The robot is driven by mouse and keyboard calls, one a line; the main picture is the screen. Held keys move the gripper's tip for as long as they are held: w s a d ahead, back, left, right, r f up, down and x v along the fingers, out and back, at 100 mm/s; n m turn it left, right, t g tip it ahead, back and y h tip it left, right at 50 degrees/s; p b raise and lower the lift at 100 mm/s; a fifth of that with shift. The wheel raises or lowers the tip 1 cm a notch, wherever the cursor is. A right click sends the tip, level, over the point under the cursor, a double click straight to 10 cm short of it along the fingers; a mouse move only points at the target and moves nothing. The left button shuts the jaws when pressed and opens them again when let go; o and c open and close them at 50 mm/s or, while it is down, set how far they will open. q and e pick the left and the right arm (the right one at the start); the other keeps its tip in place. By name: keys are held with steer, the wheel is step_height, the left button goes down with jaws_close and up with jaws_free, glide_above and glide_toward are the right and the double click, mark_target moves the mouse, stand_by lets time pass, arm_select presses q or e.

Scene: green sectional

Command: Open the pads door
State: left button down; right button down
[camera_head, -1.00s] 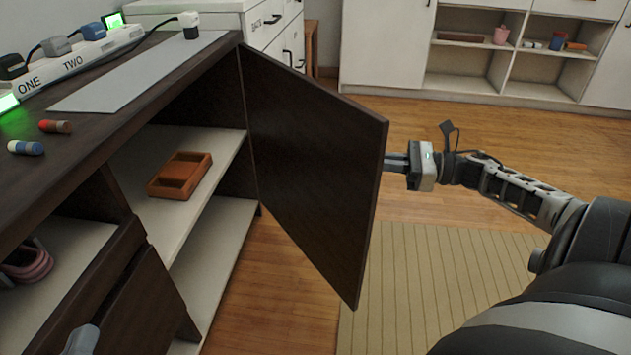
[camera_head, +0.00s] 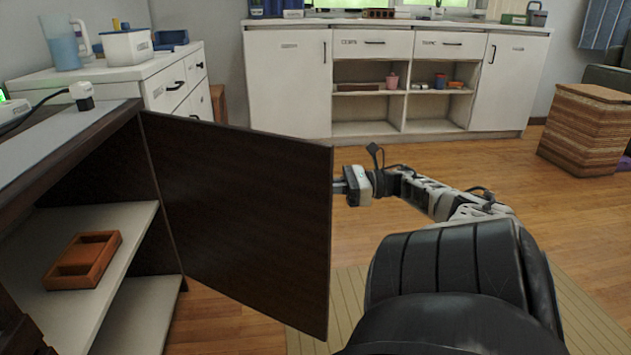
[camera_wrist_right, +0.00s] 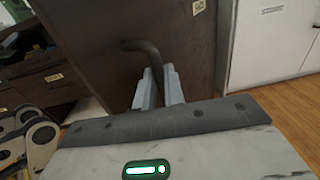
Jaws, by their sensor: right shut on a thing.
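The dark brown cabinet door (camera_head: 240,215) stands swung wide open, with its hinge side at the left. It shows the shelves inside the dark cabinet (camera_head: 105,150). My right gripper (camera_head: 340,187) is at the door's outer face near its free edge, and the door hides its fingertips in the head view. In the right wrist view my right gripper (camera_wrist_right: 160,85) has its two fingers closed around the dark bent door handle (camera_wrist_right: 140,45). A small label (camera_wrist_right: 198,7) sits on the door, too small to read. My left gripper is not in view.
A reddish-brown tray (camera_head: 84,260) lies on the upper shelf. A white drawer unit (camera_head: 160,85) stands behind the cabinet, and a long white counter (camera_head: 290,85) lines the back wall. A wicker box (camera_head: 585,130) is at the right. Wooden floor is clear between.

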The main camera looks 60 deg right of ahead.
steer(key=shift+w+r, duration=0.25)
steer(key=shift+r, duration=0.1)
steer(key=c, duration=1.5)
jaws_free()
steer(key=shift+w, duration=0.1)
steer(key=shift+f, duration=0.15)
steer(key=shift+s+f, duration=0.1)
steer(key=shift+s, duration=0.25)
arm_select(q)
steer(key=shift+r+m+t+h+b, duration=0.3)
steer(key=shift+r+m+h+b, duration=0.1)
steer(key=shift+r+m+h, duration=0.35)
arm_select(e)
steer(key=v, duration=0.7)
steer(key=shift+s+d, duration=0.1)
steer(key=shift+s, duration=0.05)
